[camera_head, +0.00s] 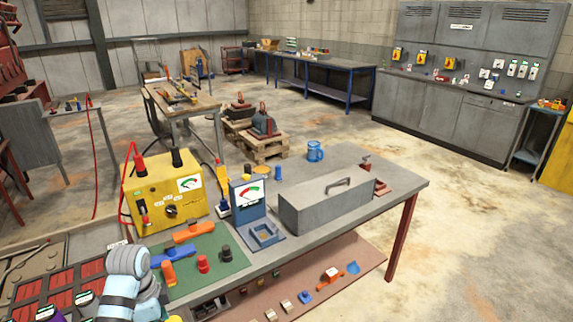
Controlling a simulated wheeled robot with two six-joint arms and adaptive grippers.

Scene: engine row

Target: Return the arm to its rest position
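A white and blue-grey arm link of mine (128,262) rises at the bottom left, beside the green mat (225,262) on the workbench. It comes in near the lower left edge, so it appears to be part of my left arm. Its gripper is not visible. My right arm and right gripper are not in view.
The grey workbench (385,180) holds a yellow meter box (150,195), a blue gauge stand (246,205), a grey toolbox (325,203) and a blue mug (315,151). Open concrete floor (480,240) lies to the right.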

